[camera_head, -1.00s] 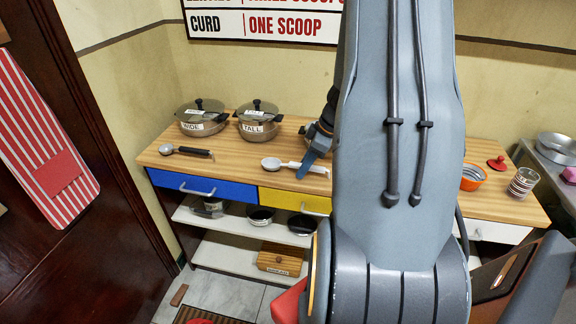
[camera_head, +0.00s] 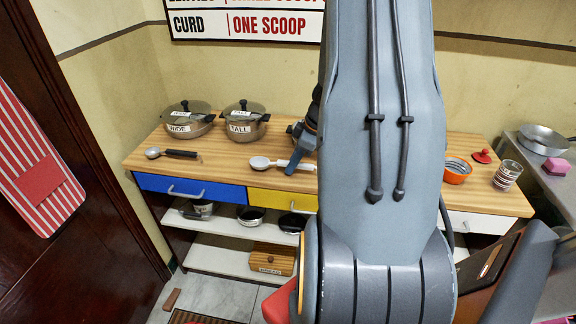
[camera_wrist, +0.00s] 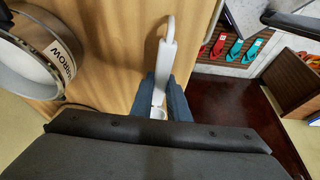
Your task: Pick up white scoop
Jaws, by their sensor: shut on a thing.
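The white scoop (camera_head: 262,162) is at the front edge of the wooden counter (camera_head: 225,166), above the yellow drawer. Its bowl points left and its handle runs right into my gripper (camera_head: 292,167). In the wrist view, the white handle (camera_wrist: 164,62) stands out from between the two blue-grey fingers of my gripper (camera_wrist: 165,98), which are shut on it. The bowl is hidden from the wrist view. I cannot tell whether the scoop is clear of the counter.
A dark-handled scoop (camera_head: 172,154) lies to the left. Pots labelled WIDE (camera_head: 188,122) and TALL (camera_head: 244,122) stand behind. An orange bowl (camera_head: 457,170) and a striped glass (camera_head: 507,176) stand at the right. A pot labelled NARROW (camera_wrist: 40,60) is close beside my gripper.

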